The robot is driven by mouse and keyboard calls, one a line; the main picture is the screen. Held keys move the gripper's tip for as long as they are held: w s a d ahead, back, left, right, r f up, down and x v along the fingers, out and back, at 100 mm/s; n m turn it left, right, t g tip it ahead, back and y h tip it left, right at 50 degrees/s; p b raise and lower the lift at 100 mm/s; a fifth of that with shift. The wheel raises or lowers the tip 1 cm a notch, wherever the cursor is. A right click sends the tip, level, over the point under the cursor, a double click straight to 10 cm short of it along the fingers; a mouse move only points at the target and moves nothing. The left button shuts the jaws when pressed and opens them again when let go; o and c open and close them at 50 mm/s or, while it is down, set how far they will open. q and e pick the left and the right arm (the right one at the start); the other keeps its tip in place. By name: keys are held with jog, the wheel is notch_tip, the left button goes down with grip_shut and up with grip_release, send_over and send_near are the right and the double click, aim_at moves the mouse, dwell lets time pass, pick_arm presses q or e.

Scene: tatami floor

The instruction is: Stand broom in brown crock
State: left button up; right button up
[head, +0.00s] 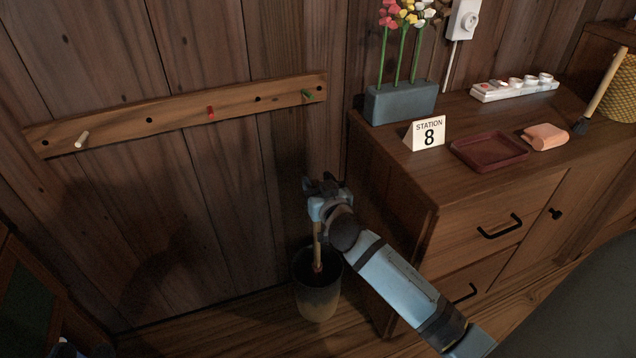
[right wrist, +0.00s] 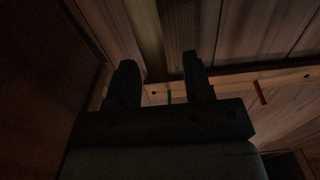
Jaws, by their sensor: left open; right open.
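The brown crock (head: 318,300) stands upright on the floor against the wall, left of the wooden cabinet. A thin wooden stick with a reddish-brown lower end, apparently the broom (head: 317,243), stands nearly upright with its lower end in the crock's mouth. My right gripper (head: 324,184) is above the crock at the stick's upper part, hiding its top. It is open; its two fingers show apart in the right wrist view (right wrist: 160,85). I cannot tell whether it touches the stick.
A peg rail (head: 180,117) with several pegs is on the wall. The cabinet top (head: 470,118) at right holds a flower planter (head: 398,102), a station 8 sign (head: 425,133), a maroon tray (head: 488,152), a pink cloth (head: 545,136) and a brush (head: 602,88).

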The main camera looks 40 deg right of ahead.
notch_tip(320, 180, up, 7)
jog(key=p, duration=0.3)
jog(key=shift+p, duration=0.35)
pick_arm(q)
notch_tip(320, 180, up, 9)
jog(key=s+n+t+p, duration=0.2)
jog(key=n+p, duration=0.1)
jog(key=p, duration=0.2)
jog(key=shift+d+f, duration=0.2)
jog(key=shift+d, duration=0.05)
pick_arm(e)
notch_tip(320, 180, up, 13)
